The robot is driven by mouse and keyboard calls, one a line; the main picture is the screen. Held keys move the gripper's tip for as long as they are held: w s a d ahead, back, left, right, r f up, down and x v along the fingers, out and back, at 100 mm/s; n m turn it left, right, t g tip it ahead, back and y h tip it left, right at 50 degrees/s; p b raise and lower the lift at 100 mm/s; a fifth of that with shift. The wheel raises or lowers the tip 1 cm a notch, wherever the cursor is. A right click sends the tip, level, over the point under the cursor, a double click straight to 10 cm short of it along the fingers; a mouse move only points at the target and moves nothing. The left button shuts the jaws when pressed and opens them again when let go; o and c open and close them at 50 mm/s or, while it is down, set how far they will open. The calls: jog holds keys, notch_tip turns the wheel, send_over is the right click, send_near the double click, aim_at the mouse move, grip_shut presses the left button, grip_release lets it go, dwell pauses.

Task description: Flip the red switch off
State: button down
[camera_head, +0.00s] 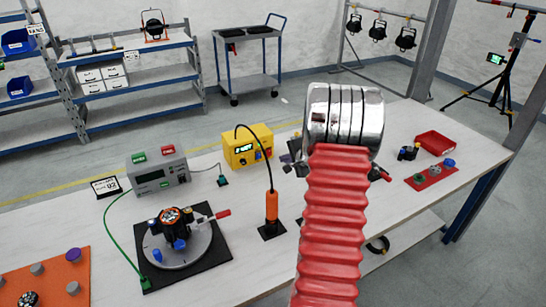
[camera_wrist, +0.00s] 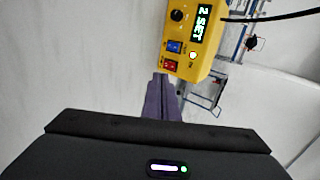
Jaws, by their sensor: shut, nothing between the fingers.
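A yellow box (camera_head: 260,140) with a lit display stands on the table in the head view. In the wrist view the yellow box (camera_wrist: 190,30) shows its front, with a red switch (camera_wrist: 171,65) and a blue switch (camera_wrist: 174,46) near its edge. My gripper (camera_wrist: 163,78) is shut and empty, with its fingertips right beside the red switch in the picture. I cannot tell whether they touch the box or which way the switch is set. In the head view my gripper (camera_head: 292,158) is mostly hidden behind my arm, to the right of the box.
An orange tool on a stand (camera_head: 271,207), with a black cable, is in front of the box. A grey meter (camera_head: 158,172) is to its left, and a round fixture (camera_head: 178,240) on a black mat is at front left. A red tray (camera_head: 435,143) is at the right.

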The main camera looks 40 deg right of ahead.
jog(key=shift+s+d+f, duration=0.25)
jog(key=shift+d+f, duration=0.1)
jog(key=shift+d, duration=0.15)
jog(key=shift+w, duration=0.1)
send_near(269, 153)
jog(key=w+f, duration=0.2)
jog(key=f, duration=0.2)
jog(key=shift+w+d+f, duration=0.35)
jog(key=shift+w+f, duration=0.05)
jog(key=shift+w+d+f, duration=0.1)
jog(key=shift+w+d, duration=0.2)
jog(key=shift+w, duration=0.5)
jog(key=shift+w, duration=0.1)
jog(key=shift+r, duration=0.8)
